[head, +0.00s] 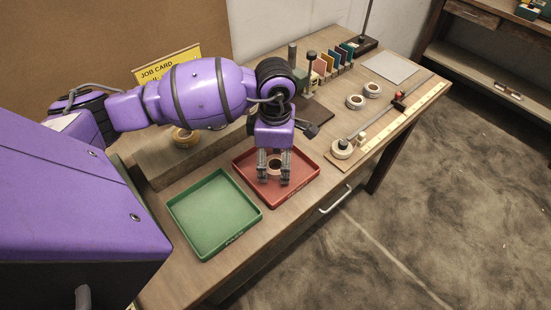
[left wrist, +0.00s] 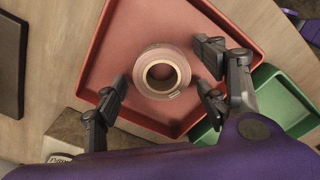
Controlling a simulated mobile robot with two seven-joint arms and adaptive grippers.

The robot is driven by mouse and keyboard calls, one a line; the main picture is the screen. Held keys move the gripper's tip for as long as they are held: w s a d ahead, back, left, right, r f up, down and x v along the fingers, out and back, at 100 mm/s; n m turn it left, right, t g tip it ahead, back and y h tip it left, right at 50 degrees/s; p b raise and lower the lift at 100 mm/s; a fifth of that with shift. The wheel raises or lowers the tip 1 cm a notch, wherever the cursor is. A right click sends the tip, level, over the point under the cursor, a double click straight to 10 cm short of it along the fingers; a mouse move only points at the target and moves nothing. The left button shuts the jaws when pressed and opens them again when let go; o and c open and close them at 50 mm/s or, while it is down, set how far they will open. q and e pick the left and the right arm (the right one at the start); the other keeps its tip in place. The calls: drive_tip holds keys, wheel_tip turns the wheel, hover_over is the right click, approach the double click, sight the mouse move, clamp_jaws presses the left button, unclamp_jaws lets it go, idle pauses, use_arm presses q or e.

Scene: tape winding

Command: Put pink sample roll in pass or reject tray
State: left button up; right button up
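The pinkish sample roll (left wrist: 141,74) is a ring of tape with a pale hollow core. It lies flat in the red tray (head: 310,176), which also fills much of the left wrist view (left wrist: 215,40). My left gripper (head: 274,172) points down over the red tray. Its fingers (left wrist: 163,80) stand on both sides of the roll with small gaps, open and not closed on it. In the head view the roll (head: 274,161) shows partly between the fingers. The empty green tray (head: 212,215) stands to the left of the red one. My right gripper is not in view.
A raised wooden block with another tape roll (head: 185,138) stands behind the trays. Two white rolls (head: 364,97), a rod with a roll (head: 343,149) and a ruler strip (head: 405,117) lie to the right. Colored cards (head: 335,62) stand at the back.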

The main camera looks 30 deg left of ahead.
use_arm(q)
wheel_tip(320, 180, up, 12)
drive_tip(key=shift+r, duration=0.2)
idle(0.4)
drive_tip(key=shift+s+f, duration=0.1)
idle(0.4)
